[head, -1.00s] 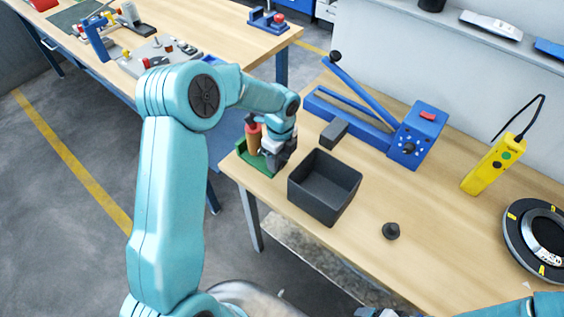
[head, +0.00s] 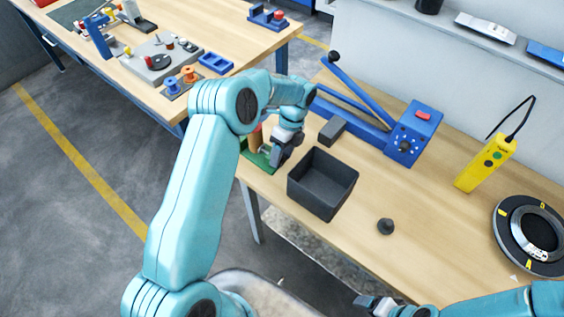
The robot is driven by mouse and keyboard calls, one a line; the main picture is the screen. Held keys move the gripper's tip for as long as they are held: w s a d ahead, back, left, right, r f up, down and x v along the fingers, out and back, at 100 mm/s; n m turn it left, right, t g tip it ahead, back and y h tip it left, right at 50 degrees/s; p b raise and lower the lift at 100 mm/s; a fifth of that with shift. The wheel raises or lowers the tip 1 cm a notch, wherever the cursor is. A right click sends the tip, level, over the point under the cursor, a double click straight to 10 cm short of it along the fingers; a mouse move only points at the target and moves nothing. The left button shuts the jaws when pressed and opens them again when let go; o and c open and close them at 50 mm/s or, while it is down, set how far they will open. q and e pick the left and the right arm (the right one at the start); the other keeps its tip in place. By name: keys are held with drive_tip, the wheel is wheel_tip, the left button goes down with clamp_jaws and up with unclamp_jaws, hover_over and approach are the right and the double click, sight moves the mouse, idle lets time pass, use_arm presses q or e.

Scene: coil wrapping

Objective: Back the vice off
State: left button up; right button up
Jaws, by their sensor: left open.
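A green fixture (head: 252,158), which may be the vice, sits at the left end of the near bench, with an orange-brown cylinder (head: 256,138) upright on it. My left arm and gripper partly hide both. My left gripper (head: 276,160) is open beside the cylinder, on its right, over the right part of the fixture. I cannot tell whether its fingers touch anything. My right gripper (head: 366,302) is low at the bottom edge, in front of the bench; its finger gap is unclear.
A black open bin (head: 322,205) stands right of the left gripper, with a dark block (head: 333,130) behind it. The front middle of the bench is clear.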

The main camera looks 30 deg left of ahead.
use_arm(q)
drive_tip(key=c, duration=0.6)
drive_tip(key=t+b, duration=0.2)
drive_tip(key=b, duration=0.1)
drive_tip(key=shift+s+a+f+t+b, duration=0.1)
drive_tip(key=shift+s+f+t+b, duration=0.15)
drive_tip(key=shift+s+t+b, duration=0.15)
drive_tip(key=shift+r+t+b, duration=0.1)
drive_tip(key=shift+t+b, duration=0.2)
drive_tip(key=shift+r, duration=0.3)
